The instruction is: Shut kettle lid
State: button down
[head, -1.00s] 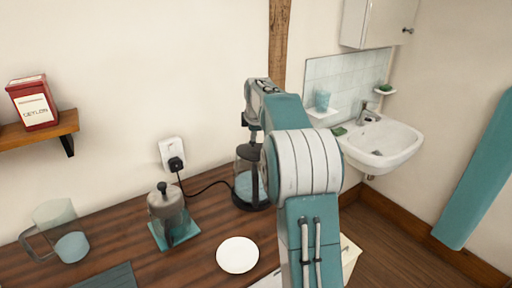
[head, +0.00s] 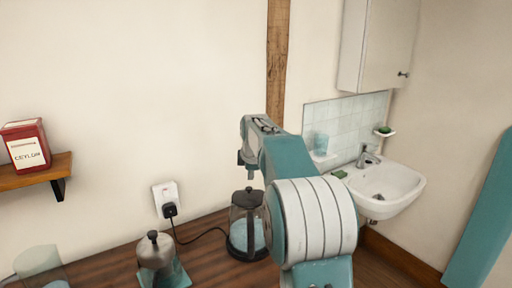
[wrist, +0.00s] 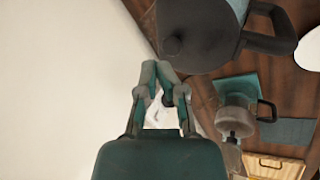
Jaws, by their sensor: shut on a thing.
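The kettle (head: 240,236) is a glass jug with dark trim and handle. It stands on the wooden counter, partly behind my arm in the head view. Its dark lid (head: 247,197), with a knob on top, lies over the kettle's mouth. I cannot tell whether it is fully flush. The lid is large and close in the wrist view (wrist: 207,40), with the black handle to its right. Anything between the fingertips is too small to make out. In the head view it is above the kettle.
A moka pot (head: 156,250) stands on a teal mat left of the kettle. A clear jug (head: 40,262) is farther left. A cord runs from the wall socket (head: 165,194) toward the kettle. A sink (head: 385,190) is at right, and a red tin (head: 27,147) sits on a shelf.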

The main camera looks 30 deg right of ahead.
jog(key=shift+d+r, duration=0.45)
jog(key=shift+r, duration=0.15)
jog(key=shift+d+r, duration=0.4)
jog(key=shift+r, duration=0.2)
notch_tip(320, 180, up, 6)
send_over(247, 197)
jog(key=shift+d+r, duration=0.85)
jog(key=shift+d, duration=0.6)
jog(key=s+a+m+t, duration=0.1)
jog(key=s+a+m, duration=0.5)
jog(key=s+a, duration=0.9)
jog(key=s+a+f+m+y, duration=0.1)
jog(key=s+a+f+m, duration=0.2)
jog(key=s+f, duration=0.4)
jog(key=s+a+f+m, duration=0.3)
jog(key=s+a+f, duration=0.3)
jog(key=s, duration=0.6)
jog(key=shift+f+m+y, duration=0.3)
jog(key=shift+f+y, duration=0.05)
jog(key=shift+y, duration=0.05)
jog(key=shift+s+a, duration=0.1)
jog(key=shift+a, duration=0.05)
